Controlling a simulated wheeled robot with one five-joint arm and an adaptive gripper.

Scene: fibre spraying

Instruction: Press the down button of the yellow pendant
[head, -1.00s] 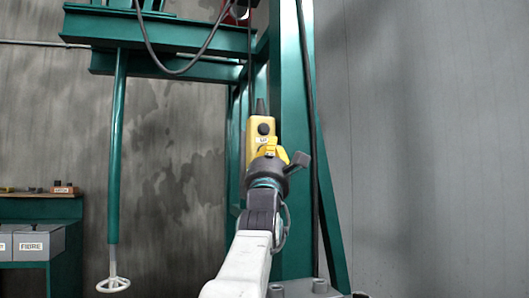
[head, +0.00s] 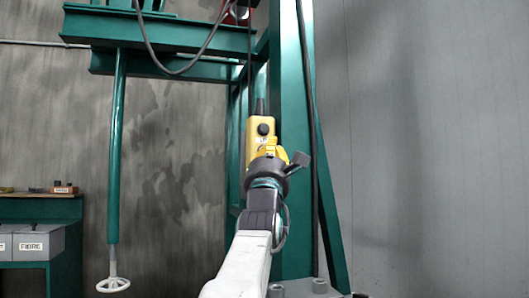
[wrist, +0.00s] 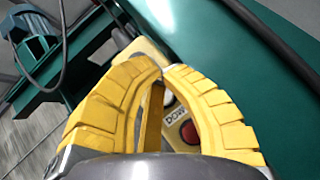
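The yellow pendant (head: 254,150) hangs upright in front of the green column in the head view. A round black button (head: 263,129) shows on its upper face, with a small white label below it. My gripper (head: 268,148) is in front of the pendant, below that button, and hides its lower face. In the wrist view the yellow fingers of my gripper (wrist: 162,68) meet at their tips, with nothing seen held. Between them show part of the pendant (wrist: 145,48), a label reading "DOW" and a red button (wrist: 188,131). Whether the tips touch the pendant I cannot tell.
The green column (head: 290,190) stands right behind the pendant, with a dark cable along it. A green post with a white handwheel (head: 113,285) hangs at left. A green bench with grey boxes (head: 38,242) is far left. The right side is open before a grey wall.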

